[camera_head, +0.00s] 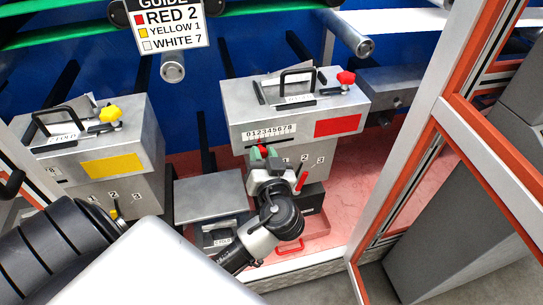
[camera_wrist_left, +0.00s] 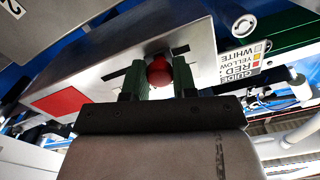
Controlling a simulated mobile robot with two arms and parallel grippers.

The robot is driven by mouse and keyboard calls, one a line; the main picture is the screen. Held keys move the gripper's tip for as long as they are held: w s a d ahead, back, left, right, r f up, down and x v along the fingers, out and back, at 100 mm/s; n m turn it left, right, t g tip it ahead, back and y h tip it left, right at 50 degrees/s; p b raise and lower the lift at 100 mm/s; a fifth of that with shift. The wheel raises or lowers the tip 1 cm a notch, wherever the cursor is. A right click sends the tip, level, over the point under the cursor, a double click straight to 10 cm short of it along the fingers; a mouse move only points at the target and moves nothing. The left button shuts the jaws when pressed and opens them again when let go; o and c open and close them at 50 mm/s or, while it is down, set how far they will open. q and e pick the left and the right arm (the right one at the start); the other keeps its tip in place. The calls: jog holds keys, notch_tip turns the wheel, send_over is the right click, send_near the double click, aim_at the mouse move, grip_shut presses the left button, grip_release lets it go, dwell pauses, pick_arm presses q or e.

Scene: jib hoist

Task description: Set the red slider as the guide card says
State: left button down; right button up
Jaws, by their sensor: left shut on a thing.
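The guide card (camera_head: 168,25) reads RED 2, YELLOW 1, WHITE 7; it also shows upside down in the wrist view (camera_wrist_left: 240,72). The red-labelled metal box (camera_head: 345,103) has a number scale (camera_head: 270,131) on its front. The red slider's knob (camera_wrist_left: 159,73) sits between the two green fingers of my left gripper (camera_wrist_left: 159,82), which is shut on it. In the head view, my left gripper (camera_head: 264,154) is just below the low-number half of the scale. The fingers hide most of the slider, so I cannot tell its exact reading. My right gripper is not in view.
A yellow-labelled box (camera_head: 110,165) stands at the left. A grey metal box (camera_head: 210,192) stands between the two units. A red lever (camera_head: 301,182) is close right of my gripper. An orange and white frame (camera_head: 435,130) bounds the right side.

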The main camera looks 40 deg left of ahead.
pick_arm(q)
jog(key=c, duration=0.9)
grip_release()
jog(key=shift+d, duration=0.1)
jog(key=shift+s+d+f, duration=0.1)
jog(key=shift+s+d, duration=0.15)
jog(key=shift+d, duration=0.05)
jog(key=b+v, duration=0.2)
jog(key=v, duration=0.8)
jog(key=shift+a, duration=0.1)
